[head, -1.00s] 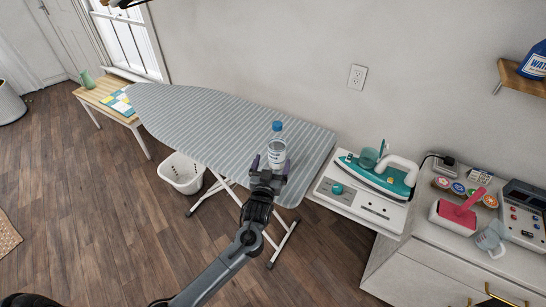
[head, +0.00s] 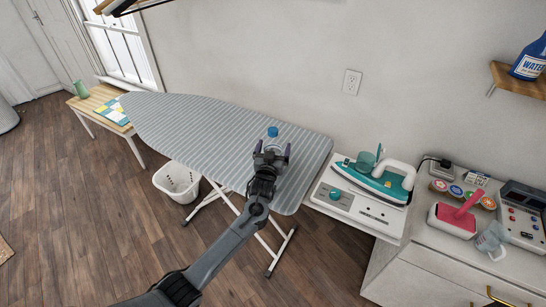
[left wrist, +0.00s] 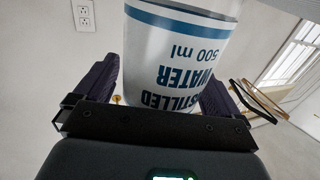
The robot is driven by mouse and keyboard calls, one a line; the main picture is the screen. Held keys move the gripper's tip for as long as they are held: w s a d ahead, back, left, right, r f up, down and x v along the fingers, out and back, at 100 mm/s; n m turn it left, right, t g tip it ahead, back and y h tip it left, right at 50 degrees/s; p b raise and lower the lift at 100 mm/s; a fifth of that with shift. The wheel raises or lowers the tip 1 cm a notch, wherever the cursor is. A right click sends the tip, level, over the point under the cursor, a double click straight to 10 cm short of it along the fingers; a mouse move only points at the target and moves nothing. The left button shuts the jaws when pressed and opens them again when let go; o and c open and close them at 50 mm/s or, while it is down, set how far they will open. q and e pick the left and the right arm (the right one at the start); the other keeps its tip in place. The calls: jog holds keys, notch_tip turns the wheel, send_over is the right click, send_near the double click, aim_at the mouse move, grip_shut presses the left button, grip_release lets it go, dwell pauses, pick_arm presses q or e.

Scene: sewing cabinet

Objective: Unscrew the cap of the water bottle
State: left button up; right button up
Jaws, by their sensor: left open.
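The water bottle (head: 273,143) stands on the ironing board near its right end. Its blue cap (head: 273,131) shows above my left gripper (head: 271,156), which hides most of the body. In the left wrist view the bottle (left wrist: 190,50) is large, with a "distilled water 500 ml" label, and sits between the two open fingers of my left gripper (left wrist: 165,85). I cannot tell whether a finger touches it. The cap is outside the left wrist view. My right gripper is not in view.
The striped ironing board (head: 200,120) is otherwise clear. To its right are a teal iron (head: 382,178) on a white stand and a cabinet top with a pink-handled item (head: 458,215) and a clear cup (head: 491,237). A white basket (head: 177,182) stands on the floor below.

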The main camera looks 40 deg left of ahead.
aim_at(276, 144)
pick_arm(q)
jog(key=shift+w, duration=0.15)
jog(key=shift+c, duration=0.5)
jog(key=c, duration=1.2)
jog(key=shift+r, duration=0.15)
jog(key=shift+r, duration=0.55)
jog(key=r, duration=0.1)
jog(key=d+r, duration=0.1)
jog(key=r, duration=0.1)
jog(key=shift+w+r+p, duration=0.1)
jog(key=shift+r+p, duration=0.15)
jog(key=shift+p, duration=0.1)
jog(key=w+d+r, duration=0.2)
jog(key=d+r, duration=0.4)
jog(key=d, duration=0.4)
jog(key=shift+w, duration=0.3)
jog(key=shift+d, duration=0.1)
